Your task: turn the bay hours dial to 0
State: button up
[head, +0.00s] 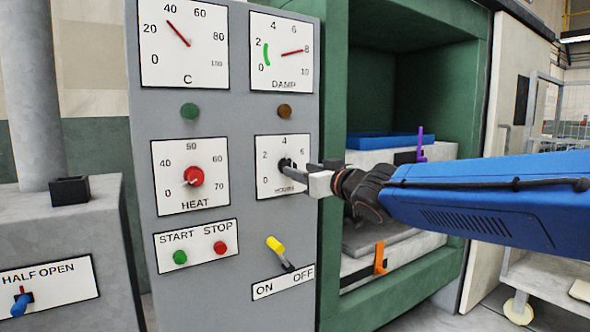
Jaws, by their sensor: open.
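The bay hours dial (262,183) is a white square plate on the right side of the grey panel. It is marked 0, 2, 4, 6 and HOURS, with a small dark knob (286,162) at its middle. My gripper (291,170) is at the end of my blue arm, reaching in from the right. Its jaws are open at the knob, one finger just below it. The gripper hides the plate's lower right, and I cannot tell where the knob points or whether the jaws touch it.
The red HEAT knob (194,176) is to the left, and the yellow-tipped ON/OFF lever (275,243) is below. START (180,257) and STOP (219,247) buttons are at lower left. The C gauge (182,45) and DAMP gauge (281,50) are above.

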jog(key=shift+x, duration=2)
jog(key=c, duration=1)
